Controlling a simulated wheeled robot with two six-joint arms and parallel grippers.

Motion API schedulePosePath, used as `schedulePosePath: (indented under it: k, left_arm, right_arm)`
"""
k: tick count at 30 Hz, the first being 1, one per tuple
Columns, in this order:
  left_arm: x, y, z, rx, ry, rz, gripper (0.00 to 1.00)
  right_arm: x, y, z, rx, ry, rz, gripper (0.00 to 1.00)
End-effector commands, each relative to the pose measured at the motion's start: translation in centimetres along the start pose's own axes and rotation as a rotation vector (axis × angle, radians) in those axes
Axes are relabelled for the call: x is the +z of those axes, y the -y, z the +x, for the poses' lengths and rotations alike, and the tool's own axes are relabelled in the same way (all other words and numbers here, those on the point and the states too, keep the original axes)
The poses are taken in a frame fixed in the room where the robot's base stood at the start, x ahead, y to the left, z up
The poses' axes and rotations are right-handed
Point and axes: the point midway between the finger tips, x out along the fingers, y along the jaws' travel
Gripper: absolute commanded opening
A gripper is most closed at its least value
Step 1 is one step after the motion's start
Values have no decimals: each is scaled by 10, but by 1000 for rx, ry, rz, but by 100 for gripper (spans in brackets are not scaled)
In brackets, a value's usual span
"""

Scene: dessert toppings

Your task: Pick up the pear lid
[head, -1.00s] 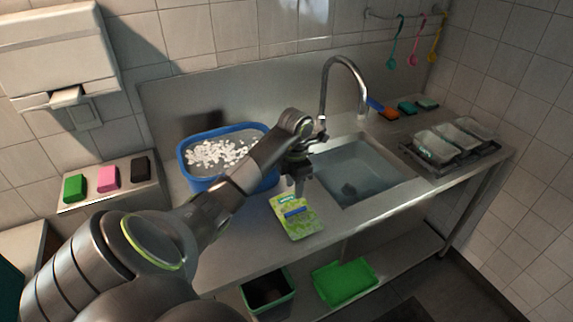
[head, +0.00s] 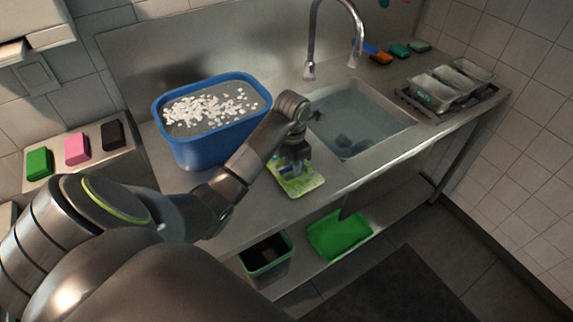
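A flat, light green and yellow patterned piece, which looks like the pear lid (head: 308,184), lies on the metal counter in front of the sink. A blue bar across its middle is now mostly hidden by my gripper. My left gripper (head: 293,166) points down over the lid, its fingertips at or just above the blue bar. I cannot tell whether the fingers touch or close on the bar. My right gripper is not in view.
A blue tub (head: 205,142) with white pieces stands left of my gripper. The sink (head: 375,125) lies behind right, under a curved tap (head: 312,40). Clear containers (head: 434,93) sit at the right.

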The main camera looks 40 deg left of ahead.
Motion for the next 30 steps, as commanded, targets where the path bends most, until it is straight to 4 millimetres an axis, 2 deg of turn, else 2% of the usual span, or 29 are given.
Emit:
schedulePosePath:
  k: [4, 12, 23, 26, 30]
  left_arm:
    - [0, 0, -1, 0, 1, 0, 36]
    - [0, 0, -1, 0, 0, 0, 0]
    - [0, 0, -3, 0, 0, 0, 0]
    - [0, -1, -9, 1, 1, 0, 0]
    - [1, -1, -28, 2, 2, 0, 0]
  right_arm:
    - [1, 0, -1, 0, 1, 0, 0]
    - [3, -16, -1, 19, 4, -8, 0]
    - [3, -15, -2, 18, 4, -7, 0]
    - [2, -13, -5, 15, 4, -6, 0]
    - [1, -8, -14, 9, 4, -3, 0]
